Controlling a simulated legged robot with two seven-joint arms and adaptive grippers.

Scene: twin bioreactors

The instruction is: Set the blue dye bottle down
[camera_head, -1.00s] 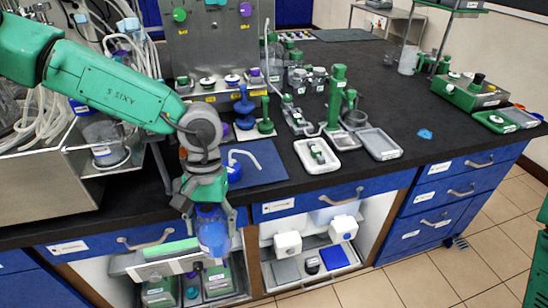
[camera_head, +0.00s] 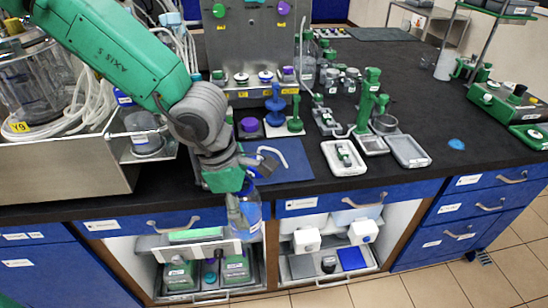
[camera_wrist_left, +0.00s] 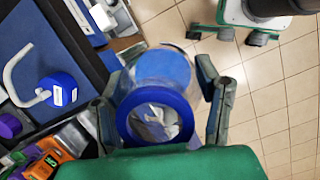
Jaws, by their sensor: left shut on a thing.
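The blue dye bottle (camera_head: 248,211) is a clear bottle with blue contents. My left gripper (camera_head: 243,200) is shut around it and holds it in front of the counter's front edge, over the open cabinet. In the left wrist view the bottle (camera_wrist_left: 165,70) sits between both fingers, its blue ring-shaped end toward the camera and tiled floor behind it. A blue mat (camera_head: 295,168) lies on the counter, just behind and right of the gripper. A blue cap with a white bent spout stands on the mat; it shows in the left wrist view (camera_wrist_left: 58,90). My right gripper is out of view.
The black counter (camera_head: 440,170) has white trays (camera_head: 343,158) right of the mat. Blue and green stands (camera_head: 275,105) are behind it. A metal bench with glassware (camera_head: 60,165) is at left. Open cabinet shelves (camera_head: 335,280) lie below the counter edge.

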